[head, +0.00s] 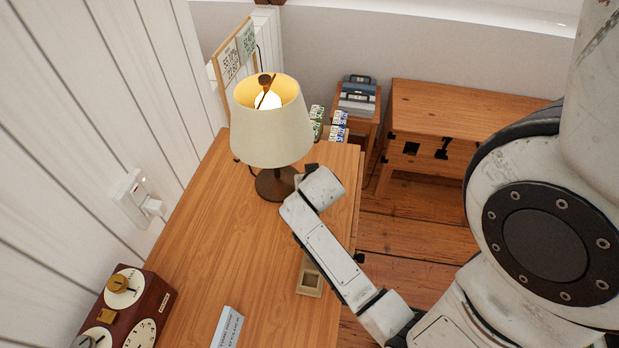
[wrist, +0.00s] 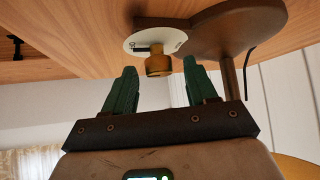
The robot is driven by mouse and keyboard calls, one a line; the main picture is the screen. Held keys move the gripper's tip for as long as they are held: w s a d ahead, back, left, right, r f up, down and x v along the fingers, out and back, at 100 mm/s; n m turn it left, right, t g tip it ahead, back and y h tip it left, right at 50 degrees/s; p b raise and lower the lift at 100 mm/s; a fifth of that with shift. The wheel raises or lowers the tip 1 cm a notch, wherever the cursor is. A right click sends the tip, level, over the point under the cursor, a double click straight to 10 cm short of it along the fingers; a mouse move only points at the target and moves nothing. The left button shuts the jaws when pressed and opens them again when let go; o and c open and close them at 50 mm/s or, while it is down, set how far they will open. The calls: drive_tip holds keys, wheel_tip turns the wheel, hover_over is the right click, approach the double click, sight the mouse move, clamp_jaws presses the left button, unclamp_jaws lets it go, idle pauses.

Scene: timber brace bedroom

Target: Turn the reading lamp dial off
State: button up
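The reading lamp (head: 270,135) stands on the wooden desk with a cream shade, its bulb glowing. Its round dark base (head: 275,184) also shows at the top of the wrist view (wrist: 240,28). In the wrist view, a brass dial knob (wrist: 158,64) sits on a white marked plate (wrist: 135,42) beside the base. My gripper (wrist: 160,85) has its two green fingers spread, one to each side of the knob in the picture, with a gap between them. The knob appears beyond the fingertips, with no visible contact. In the head view my wrist hides the dial.
A red-brown box (head: 160,294) with dials and knobs sits at the desk's near left. A beige framed block (head: 309,280) and a pale blue labelled box (head: 228,327) lie nearer me. A wall socket (head: 132,197) is at the left. The desk's middle (head: 215,230) is clear.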

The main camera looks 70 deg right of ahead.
drive_tip(key=shift+r, duration=0.15)
drive_tip(key=shift+r, duration=0.3)
wheel_tip(320, 180, up, 3)
drive_tip(key=shift+f, duration=0.15)
drive_tip(key=s+a+r+b, duration=0.1)
drive_tip(key=s+a+r, duration=0.6)
drive_tip(key=s, duration=0.5)
wheel_tip(320, 180, up, 2)
drive_tip(key=shift+r, duration=0.2)
